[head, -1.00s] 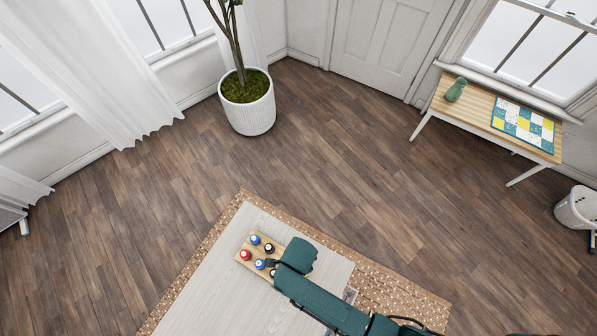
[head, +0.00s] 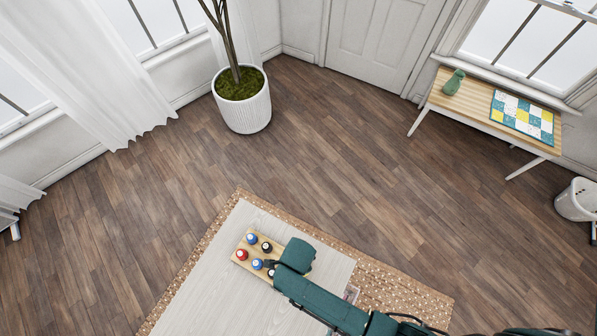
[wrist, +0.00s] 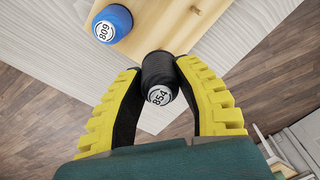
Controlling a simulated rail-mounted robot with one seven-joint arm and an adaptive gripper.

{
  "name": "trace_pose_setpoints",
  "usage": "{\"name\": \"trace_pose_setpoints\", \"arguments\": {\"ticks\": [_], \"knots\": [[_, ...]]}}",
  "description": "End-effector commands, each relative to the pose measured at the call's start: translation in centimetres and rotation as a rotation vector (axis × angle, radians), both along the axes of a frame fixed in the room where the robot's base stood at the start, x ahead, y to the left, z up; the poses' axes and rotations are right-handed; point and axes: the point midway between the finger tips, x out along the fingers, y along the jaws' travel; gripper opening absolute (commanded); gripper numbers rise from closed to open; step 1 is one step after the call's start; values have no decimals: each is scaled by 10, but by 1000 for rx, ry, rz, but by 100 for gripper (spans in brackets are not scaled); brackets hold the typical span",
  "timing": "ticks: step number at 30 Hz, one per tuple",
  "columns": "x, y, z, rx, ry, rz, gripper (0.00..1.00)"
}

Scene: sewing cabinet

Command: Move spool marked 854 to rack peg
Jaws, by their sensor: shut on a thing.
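My gripper (wrist: 161,90) is shut on the dark spool marked 854 (wrist: 159,72), whose white label faces the wrist camera between the two yellow fingers. In the head view my gripper (head: 273,265) is at the right end of the wooden rack (head: 264,239), mostly under my arm. In the wrist view the pale wooden rack (wrist: 178,30) lies behind the spool, and a bare peg (wrist: 195,9) stands on it. I cannot tell whether spool 854 touches the rack or is above it.
A blue spool marked 809 (wrist: 112,24) sits to the left of the held spool. A red spool (head: 242,254), a dark spool (head: 267,246) and another blue spool (head: 252,238) stand on the rack. The pale table top (head: 205,285) is clear to the left.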

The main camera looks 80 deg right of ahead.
Motion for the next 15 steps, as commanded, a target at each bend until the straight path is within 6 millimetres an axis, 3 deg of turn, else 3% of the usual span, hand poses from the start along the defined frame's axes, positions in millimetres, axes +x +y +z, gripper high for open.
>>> {"name": "trace_pose_setpoints", "arguments": {"ticks": [15], "knots": [[0,0,-10,0,1,0,13]]}}
